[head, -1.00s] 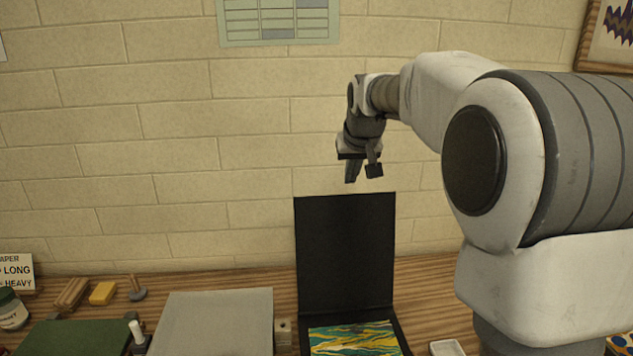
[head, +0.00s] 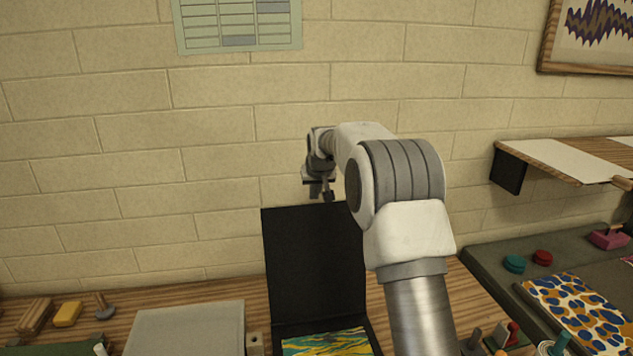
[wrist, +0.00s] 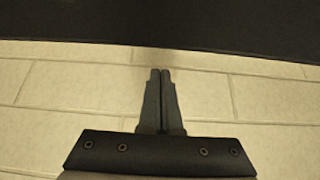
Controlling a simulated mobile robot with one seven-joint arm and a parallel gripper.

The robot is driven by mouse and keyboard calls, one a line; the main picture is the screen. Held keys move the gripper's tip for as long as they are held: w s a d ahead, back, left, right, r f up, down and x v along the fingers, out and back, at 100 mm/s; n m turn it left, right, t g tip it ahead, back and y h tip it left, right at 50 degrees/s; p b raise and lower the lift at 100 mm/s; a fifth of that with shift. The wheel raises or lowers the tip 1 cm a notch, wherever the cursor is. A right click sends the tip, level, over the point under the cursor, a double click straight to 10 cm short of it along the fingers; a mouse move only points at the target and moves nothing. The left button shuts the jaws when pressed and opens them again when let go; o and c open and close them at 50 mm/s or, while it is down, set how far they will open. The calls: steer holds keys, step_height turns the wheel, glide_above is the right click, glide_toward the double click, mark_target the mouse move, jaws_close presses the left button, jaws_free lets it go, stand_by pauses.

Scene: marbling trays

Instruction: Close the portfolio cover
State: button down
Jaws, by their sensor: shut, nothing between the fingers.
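The portfolio is open, with its black cover (head: 313,255) standing upright in front of the brick wall. A green, yellow and blue marbled sheet (head: 326,344) lies in its base at the bottom of the head view. My gripper (head: 322,192) points down just above the cover's top edge, near its middle. The fingers look shut and empty in the wrist view (wrist: 160,72). There a dark band, apparently the cover (wrist: 160,22), crosses the top, apart from the fingertips in the picture. I cannot tell the exact depth between them. My arm hides part of the cover's right edge.
A grey flat-topped block (head: 185,330) stands left of the portfolio. A yellow block (head: 67,314) and small tools lie farther left. At right are a dark mat (head: 480,262) with a blue-and-orange patterned sheet (head: 580,308), and a wall shelf (head: 565,160).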

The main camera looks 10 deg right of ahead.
steer(key=shift+s+f, duration=0.15)
steer(key=shift+s, duration=1.65)
steer(key=shift+s, duration=0.1)
